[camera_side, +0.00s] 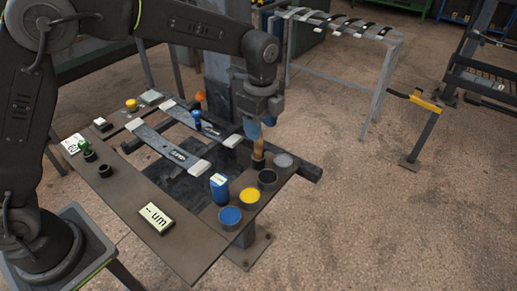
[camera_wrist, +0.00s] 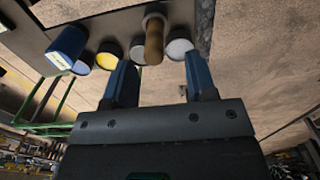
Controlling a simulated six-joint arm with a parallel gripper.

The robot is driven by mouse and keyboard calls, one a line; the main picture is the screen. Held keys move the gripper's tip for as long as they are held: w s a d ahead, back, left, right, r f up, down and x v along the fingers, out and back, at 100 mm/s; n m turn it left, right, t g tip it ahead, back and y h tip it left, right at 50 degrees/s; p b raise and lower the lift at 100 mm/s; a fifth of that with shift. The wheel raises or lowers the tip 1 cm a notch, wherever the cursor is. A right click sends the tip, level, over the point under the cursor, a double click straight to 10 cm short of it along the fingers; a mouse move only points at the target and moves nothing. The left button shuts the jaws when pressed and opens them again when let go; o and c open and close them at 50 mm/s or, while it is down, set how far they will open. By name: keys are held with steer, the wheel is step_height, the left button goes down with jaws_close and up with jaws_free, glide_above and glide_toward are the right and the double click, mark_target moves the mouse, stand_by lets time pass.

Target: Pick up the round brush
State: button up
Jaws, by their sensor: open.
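The round brush (camera_side: 259,149) has a tan-brown wooden handle and stands upright at the far right end of the dark work table, behind the row of paint pots. In the wrist view its brown handle (camera_wrist: 154,42) lies between the lines of my two fingers, beyond their tips. Its lower end sits in a round holder, so the bristles are hidden. My gripper (camera_side: 256,131) is just above the brush in the side view, pointing down. In the wrist view my blue fingers (camera_wrist: 158,66) are spread apart with nothing between them.
A labelled white block (camera_side: 156,217) lies near the front. Grey bars with white ends (camera_side: 167,146) cross the middle.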

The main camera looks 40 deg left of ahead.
mark_target(258, 151)
steer(key=shift+s+a+f, duration=0.1)
steer(key=shift+s+f, duration=0.05)
steer(key=shift+f, duration=1.3)
steer(key=shift+s+f, duration=0.15)
steer(key=shift+f, duration=1.3)
jaws_close()
